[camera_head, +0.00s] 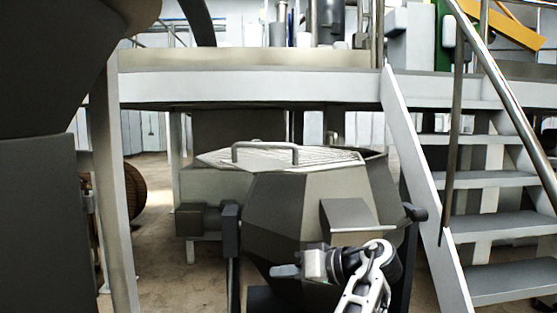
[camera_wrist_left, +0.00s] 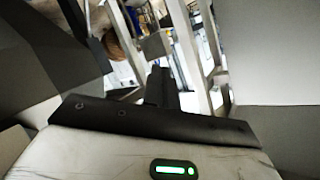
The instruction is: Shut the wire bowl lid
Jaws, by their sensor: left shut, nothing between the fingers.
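The wire bowl lid (camera_head: 325,158) is a pale ribbed grid with a bar handle (camera_head: 265,147). In the head view it lies nearly flat across the top of the grey faceted bowl (camera_head: 275,205). Its left edge reaches past the bowl's side, and a dark strip of rim shows at the right. I cannot tell whether the lid fully touches the rim. My left gripper (camera_head: 283,271) is low in front of the bowl, below the lid, pointing left. It is shut and empty. In the wrist view its dark fingers (camera_wrist_left: 160,85) are together. My right gripper is out of view.
A grey box-like chute (camera_head: 348,214) juts from the bowl's front above my left wrist. Metal stairs (camera_head: 490,215) with a handrail stand at the right. A raised platform (camera_head: 250,88) runs behind. A pale post (camera_head: 110,190) stands at the left. Open floor shows left of the bowl.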

